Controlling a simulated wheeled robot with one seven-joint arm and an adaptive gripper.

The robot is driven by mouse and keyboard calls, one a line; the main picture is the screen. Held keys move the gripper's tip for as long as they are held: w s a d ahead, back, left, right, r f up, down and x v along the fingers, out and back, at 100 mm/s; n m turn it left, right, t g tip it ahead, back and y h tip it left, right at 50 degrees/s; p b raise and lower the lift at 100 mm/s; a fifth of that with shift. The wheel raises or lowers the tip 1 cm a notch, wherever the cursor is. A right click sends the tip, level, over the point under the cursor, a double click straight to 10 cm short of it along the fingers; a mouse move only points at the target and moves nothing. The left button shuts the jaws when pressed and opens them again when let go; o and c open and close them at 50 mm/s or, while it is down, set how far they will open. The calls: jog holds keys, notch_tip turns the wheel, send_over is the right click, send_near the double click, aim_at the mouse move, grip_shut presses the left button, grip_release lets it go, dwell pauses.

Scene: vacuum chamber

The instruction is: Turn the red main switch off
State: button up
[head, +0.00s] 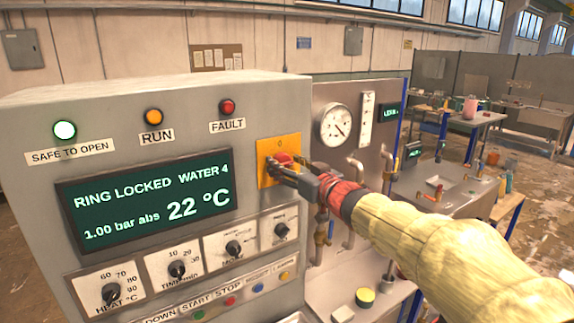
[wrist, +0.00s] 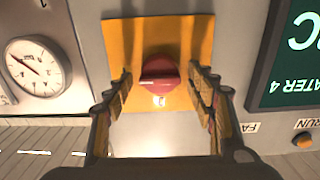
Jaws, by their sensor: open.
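The red main switch (wrist: 159,76) is a round red knob with a raised grip bar on a yellow plate (wrist: 188,32). In the wrist view it lies between and just beyond the fingertips of my gripper (wrist: 160,92). The fingers stand apart on both sides of the knob, with a gap on each side. In the head view the red switch (head: 284,158) shows only partly at the yellow plate (head: 292,143), behind my gripper (head: 283,171). The fingers hide much of the knob there.
The display (head: 145,200) reads RING LOCKED, WATER 4, 1.00 bar abs, 22 °C. The SAFE TO OPEN lamp (head: 64,130) is lit. Several black knobs, such as the HEAT knob (head: 111,292), sit below. A gauge (head: 335,125) and pipes (head: 356,165) are right of the plate.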

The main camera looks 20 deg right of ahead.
jog(key=c, duration=0.3)
jog(key=c, duration=0.7)
jog(key=shift+c, duration=0.8)
